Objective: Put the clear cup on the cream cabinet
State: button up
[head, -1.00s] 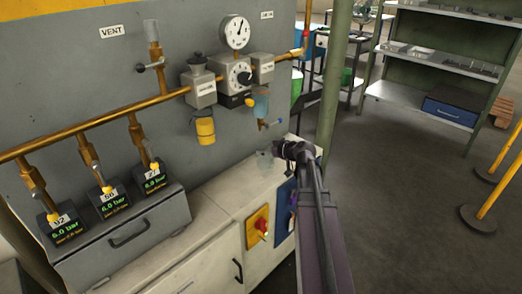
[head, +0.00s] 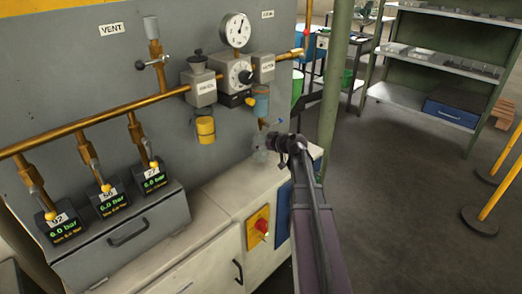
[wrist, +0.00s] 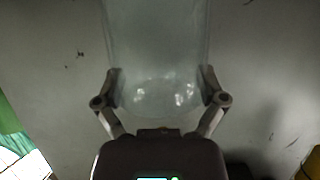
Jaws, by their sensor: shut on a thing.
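The clear cup (head: 261,154) is faint and see-through in the head view, at the far right part of the cream cabinet (head: 236,197). In the wrist view the cup (wrist: 158,50) stands out between both fingers. My gripper (wrist: 160,92) is shut on the cup, with one finger on each side of its wall. In the head view my gripper (head: 277,145) is at the cup's right side. The cup appears above the cabinet top, but the gap beneath it is hard to judge.
A grey panel with brass pipes (head: 95,128), a gauge (head: 235,31) and a yellow cup-like part (head: 205,128) rises behind the cabinet. A grey box (head: 125,232) stands at left. The cabinet top between this box and the cup is clear. A green post (head: 333,90) stands at right.

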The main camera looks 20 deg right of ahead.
jog(key=shift+f+b, duration=1.25)
jog(key=shift+f, duration=0.25)
jog(key=shift+f, duration=0.15)
jog(key=o, duration=0.8)
jog(key=shift+r, duration=0.25)
jog(key=p+v, duration=0.4)
jog(key=v, duration=0.8)
jog(key=shift+p, duration=0.3)
